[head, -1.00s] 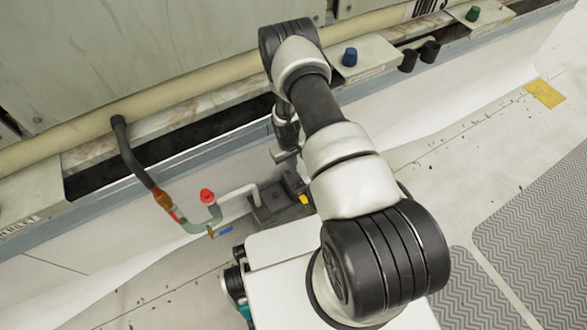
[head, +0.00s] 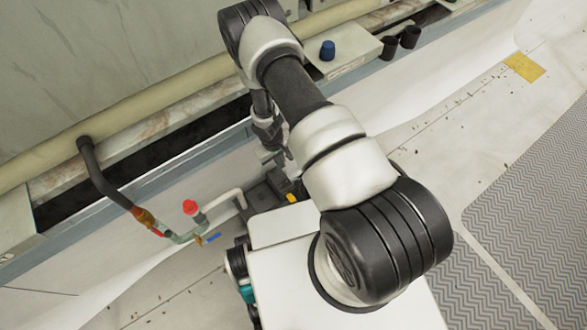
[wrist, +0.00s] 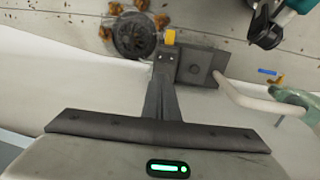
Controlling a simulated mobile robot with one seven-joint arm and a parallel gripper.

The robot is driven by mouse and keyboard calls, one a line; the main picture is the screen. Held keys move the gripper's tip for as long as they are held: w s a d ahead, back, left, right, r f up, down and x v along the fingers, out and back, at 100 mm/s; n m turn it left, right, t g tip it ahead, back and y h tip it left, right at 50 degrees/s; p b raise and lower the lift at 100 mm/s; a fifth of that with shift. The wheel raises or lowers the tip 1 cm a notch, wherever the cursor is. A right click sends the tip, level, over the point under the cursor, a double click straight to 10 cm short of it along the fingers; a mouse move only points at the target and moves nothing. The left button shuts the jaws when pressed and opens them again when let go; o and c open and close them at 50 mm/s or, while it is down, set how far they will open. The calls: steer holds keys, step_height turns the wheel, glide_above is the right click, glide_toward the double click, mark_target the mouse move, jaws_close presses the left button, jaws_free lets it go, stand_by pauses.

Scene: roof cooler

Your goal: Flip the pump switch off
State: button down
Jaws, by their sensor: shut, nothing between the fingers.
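A dark pump-like block (head: 256,197) sits on the floor below the ledge, with a pale pipe leading from it. It also shows in the wrist view (wrist: 201,66). A small yellow part (wrist: 170,37) stands beside it, also visible in the head view (head: 292,198). I cannot tell whether this yellow part is the switch, or its position. My gripper (wrist: 164,56) is shut and empty, pointing down. In the wrist view its fingertips overlap the block's left edge, just below the yellow part; contact is unclear. In the head view my arm partly hides the gripper.
A round dark grate (wrist: 133,36) lies beside the yellow part. The ledge (head: 160,178) runs behind. Open floor lies right.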

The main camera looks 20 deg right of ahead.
steer(key=shift+s, duration=0.1)
stand_by(0.3)
steer(key=b, duration=0.5)
glide_toward(285, 181)
steer(key=f, duration=0.3)
steer(key=d+f, duration=0.1)
steer(key=f, duration=0.2)
steer(key=shift+d+f, duration=0.1)
steer(key=shift+f, duration=0.1)
steer(key=shift+f, duration=0.15)
steer(key=shift+s, duration=0.1)
